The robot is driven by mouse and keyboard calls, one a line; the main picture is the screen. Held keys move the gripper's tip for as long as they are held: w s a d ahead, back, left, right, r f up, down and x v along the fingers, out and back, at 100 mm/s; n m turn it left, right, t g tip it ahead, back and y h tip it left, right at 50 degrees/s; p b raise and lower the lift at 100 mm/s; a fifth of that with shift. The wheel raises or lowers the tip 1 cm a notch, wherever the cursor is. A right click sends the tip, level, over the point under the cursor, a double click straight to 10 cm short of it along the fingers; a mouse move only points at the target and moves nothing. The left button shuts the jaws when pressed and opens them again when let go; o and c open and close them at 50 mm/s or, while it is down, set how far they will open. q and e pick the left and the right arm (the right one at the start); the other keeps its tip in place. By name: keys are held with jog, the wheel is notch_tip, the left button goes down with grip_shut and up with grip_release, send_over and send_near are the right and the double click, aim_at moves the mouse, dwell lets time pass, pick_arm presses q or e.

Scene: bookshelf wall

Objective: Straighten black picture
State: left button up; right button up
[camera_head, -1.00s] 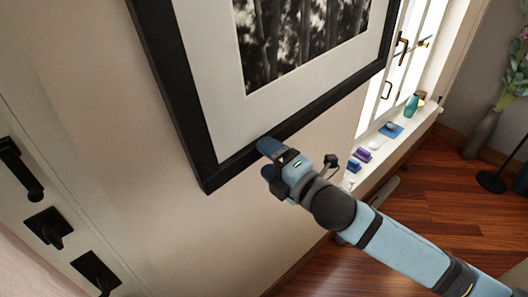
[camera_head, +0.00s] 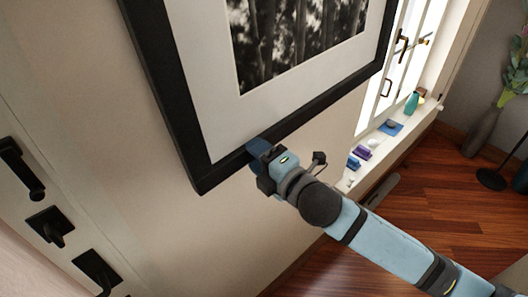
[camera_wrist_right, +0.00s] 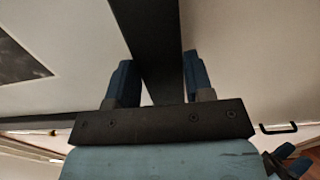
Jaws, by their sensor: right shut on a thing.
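The black picture (camera_head: 162,75) hangs on the wall, with a black frame, a white mat and a dark print of tree trunks. Its top is cut off in the head view. My right gripper (camera_head: 257,150) is at the frame's lower edge, near the lower left corner, and is shut on the frame. In the right wrist view, the two blue fingers of the gripper (camera_wrist_right: 160,80) stand on either side of the black frame bar (camera_wrist_right: 158,40). My left gripper is not in view.
A door with a black handle (camera_head: 24,170) is at the left. A window (camera_head: 402,60) and a sill (camera_head: 410,130) with several small items are at the right. A vase with flowers (camera_head: 482,130) stands beyond. The wall below the picture is bare.

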aim_at(228, 163)
jog(key=shift+m, duration=0.5)
jog(key=s+a, duration=0.2)
jog(key=s+a+r+p, duration=0.1)
jog(key=s+a, duration=0.1)
jog(key=a, duration=0.1)
jog(key=shift+r, duration=0.2)
jog(key=o, duration=1.3)
jog(key=shift+s, duration=0.1)
jog(key=b+v, duration=0.2)
jog(key=v, duration=1.1)
jog(key=shift+s+d, duration=0.2)
jog(key=shift+d, duration=0.05)
